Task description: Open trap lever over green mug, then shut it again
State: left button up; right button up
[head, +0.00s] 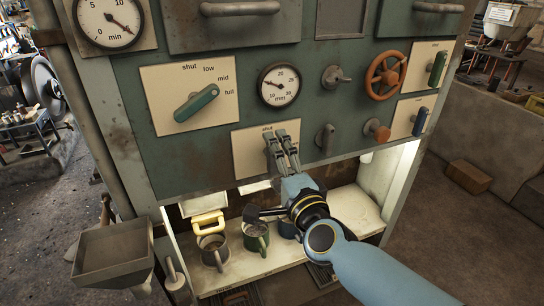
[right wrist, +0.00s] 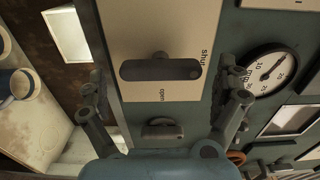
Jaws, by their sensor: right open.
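The trap lever (right wrist: 160,69) is a dark bar on a cream plate (right wrist: 135,30) marked "shut" and "open". In the right wrist view it lies crosswise, one end towards the "shut" mark. My right gripper (head: 281,140) is in front of this plate in the head view and hides the lever there. In the right wrist view my right gripper (right wrist: 163,92) is open, its fingers on either side of the lever with gaps. The green mug (head: 256,240) stands on the lit shelf below the panel. My left gripper is not in view.
A grey mug (head: 213,253) stands left of the green mug, and a blue mug (head: 289,228) right, partly behind my arm. A larger green lever (head: 196,103), a dial (head: 279,85) and an orange handwheel (head: 385,75) surround the plate.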

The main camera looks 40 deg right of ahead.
jog(key=v, duration=0.9)
jog(key=shift+s, duration=0.2)
jog(key=shift+a, duration=0.1)
